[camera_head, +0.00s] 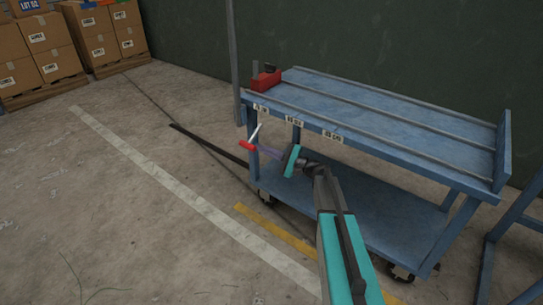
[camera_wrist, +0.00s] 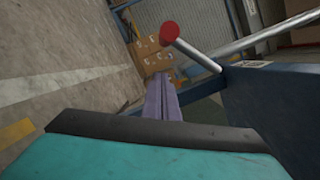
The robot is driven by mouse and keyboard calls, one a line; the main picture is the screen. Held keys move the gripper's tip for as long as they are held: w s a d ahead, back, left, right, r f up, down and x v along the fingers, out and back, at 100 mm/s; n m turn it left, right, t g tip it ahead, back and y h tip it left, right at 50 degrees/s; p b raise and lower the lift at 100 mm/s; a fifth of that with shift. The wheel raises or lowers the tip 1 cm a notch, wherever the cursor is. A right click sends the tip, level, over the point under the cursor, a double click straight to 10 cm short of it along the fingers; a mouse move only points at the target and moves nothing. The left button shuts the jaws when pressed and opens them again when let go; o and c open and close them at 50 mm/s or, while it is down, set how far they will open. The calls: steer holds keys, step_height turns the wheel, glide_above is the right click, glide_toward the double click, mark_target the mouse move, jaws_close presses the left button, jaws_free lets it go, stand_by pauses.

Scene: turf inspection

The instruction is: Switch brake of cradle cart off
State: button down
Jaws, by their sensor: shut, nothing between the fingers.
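The blue cradle cart (camera_head: 385,118) stands at the right, with a ridged top deck and a lower shelf. At its near left corner a lever (camera_head: 247,144) with a red grip and a pale rod sticks out; it also shows in the wrist view (camera_wrist: 170,33), its red end up and its rod slanting down right. I take it for the brake lever. My gripper (camera_head: 261,150) is shut and empty, its purple fingers pointing at the red grip. In the wrist view the fingertips (camera_wrist: 160,77) are together, below and left of the red end. Whether they touch it I cannot tell.
A red device (camera_head: 266,79) sits on the deck's far left corner. A grey post (camera_head: 235,60) rises behind the cart. A dark bar (camera_head: 208,145) lies low at the cart's left. Pallets of boxes (camera_head: 40,50) stand far left.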

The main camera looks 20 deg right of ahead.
mark_target(254, 135)
steer(key=shift+s+a+r+b, duration=0.75)
steer(key=shift+s+a+r, duration=0.3)
steer(key=shift+a, duration=0.25)
steer(key=shift+s+d+r, duration=0.1)
steer(key=shift+d, duration=0.05)
